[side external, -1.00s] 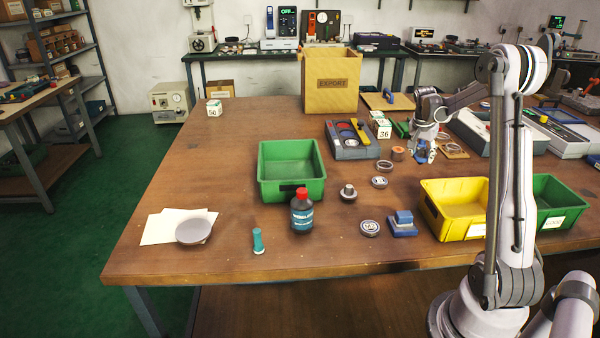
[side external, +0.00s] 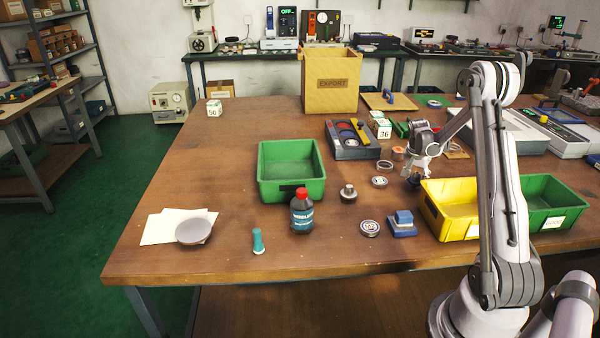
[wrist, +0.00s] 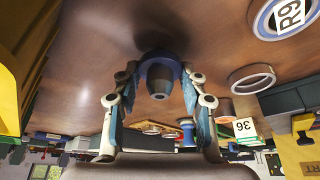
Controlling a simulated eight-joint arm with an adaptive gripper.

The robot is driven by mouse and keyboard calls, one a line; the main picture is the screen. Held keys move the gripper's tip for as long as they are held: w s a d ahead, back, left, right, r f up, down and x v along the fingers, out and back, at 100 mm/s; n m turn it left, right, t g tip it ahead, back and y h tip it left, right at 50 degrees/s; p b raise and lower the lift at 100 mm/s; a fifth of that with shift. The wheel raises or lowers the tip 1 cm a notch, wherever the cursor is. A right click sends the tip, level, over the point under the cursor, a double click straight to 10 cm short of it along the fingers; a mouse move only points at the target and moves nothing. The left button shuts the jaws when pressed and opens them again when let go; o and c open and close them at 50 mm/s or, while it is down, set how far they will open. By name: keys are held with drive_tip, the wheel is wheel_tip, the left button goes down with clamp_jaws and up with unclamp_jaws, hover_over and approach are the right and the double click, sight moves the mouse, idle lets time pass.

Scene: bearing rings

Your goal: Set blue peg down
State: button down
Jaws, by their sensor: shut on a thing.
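My gripper (side external: 414,174) is low over the table, just left of the yellow bin's back corner. It is shut on the blue peg (side external: 414,181), a small dark blue shape at the fingertips in the side view. In the wrist view the peg (wrist: 160,72) shows a blue collar around a grey-brown core, between the two fingers of my gripper (wrist: 160,84). A dark shadow lies by the peg on the table. I cannot tell whether its lower end touches the wood.
The yellow bin (side external: 430,207) is close on the right, with a green bin (side external: 575,207) beyond. Rings (side external: 380,182) lie left of my gripper. A blue block on a base (side external: 402,224) stands nearer the front. A box numbered 36 (side external: 383,130) stands behind.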

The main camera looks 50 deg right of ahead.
drive_tip(key=shift+f, duration=0.1)
drive_tip(key=c, duration=0.7)
unclamp_jaws()
drive_tip(key=shift+c, duration=0.2)
drive_tip(key=v, duration=1.2)
drive_tip(key=w+a+r+n+t, duration=0.1)
drive_tip(key=w+a+r+n, duration=0.15)
drive_tip(key=a, duration=0.45)
drive_tip(key=w+a+r+n+t, duration=0.1)
drive_tip(key=a+r+n, duration=0.15)
drive_tip(key=a, duration=0.45)
drive_tip(key=w+a+r+n+t, duration=0.2)
drive_tip(key=a+n, duration=0.1)
drive_tip(key=a, duration=0.4)
drive_tip(key=s+a+n+t+y, duration=0.1)
drive_tip(key=a+n, duration=0.4)
drive_tip(key=a, duration=0.6)
drive_tip(key=s+a+f+n+t+y, duration=0.1)
drive_tip(key=s+a+n, duration=0.4)
drive_tip(key=a, duration=0.6)
drive_tip(key=t+y, duration=0.1)
drive_tip(key=y, duration=0.1)
drive_tip(key=shift+a+f+y, duration=0.15)
drive_tip(key=shift+a+y, duration=0.15)
drive_tip(key=shift+a, duration=0.1)
